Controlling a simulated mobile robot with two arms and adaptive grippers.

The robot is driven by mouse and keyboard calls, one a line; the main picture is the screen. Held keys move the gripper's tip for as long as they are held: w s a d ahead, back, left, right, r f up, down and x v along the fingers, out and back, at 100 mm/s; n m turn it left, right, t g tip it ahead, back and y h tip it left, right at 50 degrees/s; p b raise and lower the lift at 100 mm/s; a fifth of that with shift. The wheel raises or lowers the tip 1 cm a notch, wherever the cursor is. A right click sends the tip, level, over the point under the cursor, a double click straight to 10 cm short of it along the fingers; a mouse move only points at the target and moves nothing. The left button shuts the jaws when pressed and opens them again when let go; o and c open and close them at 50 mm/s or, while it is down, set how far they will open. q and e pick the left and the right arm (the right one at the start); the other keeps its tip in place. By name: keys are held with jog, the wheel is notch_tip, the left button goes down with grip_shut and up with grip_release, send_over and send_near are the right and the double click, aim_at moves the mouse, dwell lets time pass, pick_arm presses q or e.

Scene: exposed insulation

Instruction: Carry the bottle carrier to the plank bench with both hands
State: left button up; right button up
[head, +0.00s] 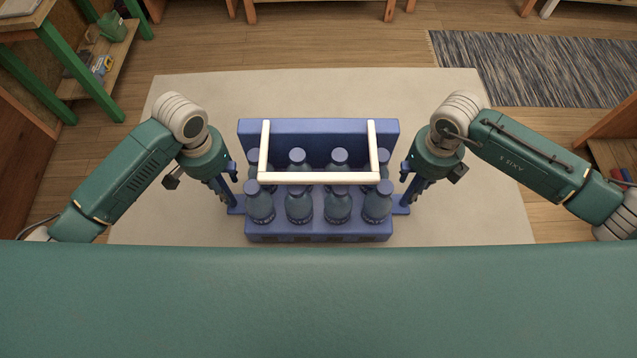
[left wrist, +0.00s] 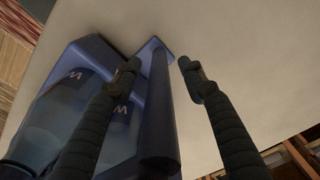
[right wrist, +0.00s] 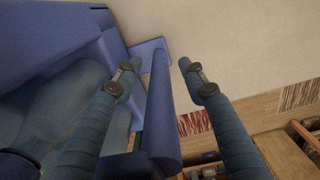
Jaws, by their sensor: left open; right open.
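The blue bottle carrier (head: 320,130) stands on the pale mat in the middle of the head view, with several blue-grey bottles (head: 299,206) in it and a white frame handle (head: 318,177) over them. A blue upright bar is at each side. My left gripper (head: 231,181) is at the carrier's left side, open; in the left wrist view its fingers (left wrist: 158,66) straddle a blue bar (left wrist: 160,115). My right gripper (head: 408,179) is at the right side, open; in the right wrist view its fingers (right wrist: 158,69) straddle the other bar (right wrist: 160,115). I cannot identify the plank bench for certain.
The pale mat (head: 470,205) is clear around the carrier. A striped rug (head: 540,65) lies at the upper right. A green-legged table (head: 75,65) with a lower shelf stands at the upper left. Wooden furniture legs (head: 320,4) show at the top edge.

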pick_arm(q)
grip_shut()
pick_arm(e)
grip_shut()
